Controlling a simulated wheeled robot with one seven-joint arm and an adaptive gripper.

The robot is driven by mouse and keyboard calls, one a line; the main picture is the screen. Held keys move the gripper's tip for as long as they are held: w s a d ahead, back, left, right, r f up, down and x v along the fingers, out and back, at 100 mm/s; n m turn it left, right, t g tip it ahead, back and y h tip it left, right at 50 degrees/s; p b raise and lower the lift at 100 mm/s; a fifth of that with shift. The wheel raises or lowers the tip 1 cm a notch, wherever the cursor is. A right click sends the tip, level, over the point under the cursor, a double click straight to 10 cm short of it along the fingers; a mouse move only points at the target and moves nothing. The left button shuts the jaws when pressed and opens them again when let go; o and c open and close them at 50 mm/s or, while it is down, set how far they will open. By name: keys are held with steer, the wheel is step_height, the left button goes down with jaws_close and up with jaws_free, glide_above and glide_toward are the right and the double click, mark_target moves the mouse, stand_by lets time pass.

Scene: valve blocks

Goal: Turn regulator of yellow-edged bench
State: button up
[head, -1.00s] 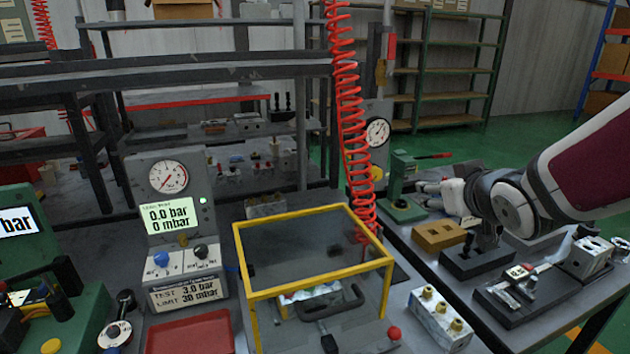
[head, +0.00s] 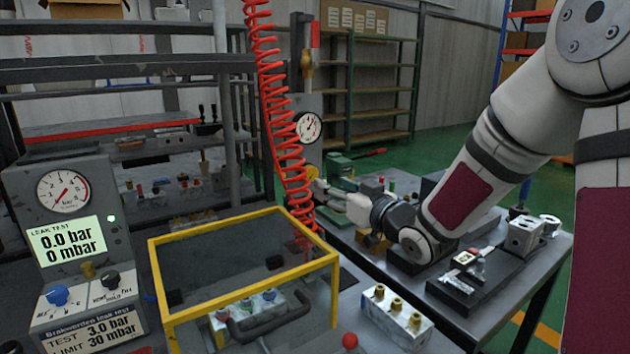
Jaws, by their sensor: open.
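The yellow-edged guard box (head: 245,262) stands on the bench in the middle, with a clear top and a valve block inside. Behind it, a round gauge (head: 308,126) is mounted on a grey upright panel, with a yellow knob (head: 311,171) below it. I cannot tell for sure whether this knob is the regulator. My gripper (head: 318,190) is open, reaching in from the right, its fingertips close to the yellow knob and just below it. Contact cannot be made out.
A red coiled hose (head: 275,100) hangs just left of the gauge panel, near my fingers. A green press (head: 340,170) stands behind my gripper. A valve block (head: 397,318) with brass ports sits right of the guard box. A dark fixture (head: 465,285) lies on the right bench.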

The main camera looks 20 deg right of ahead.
mark_target(313, 175)
steer(key=b+x, duration=0.1)
steer(key=x, duration=0.7)
steer(key=shift+w, duration=0.1)
steer(key=c, duration=1.2)
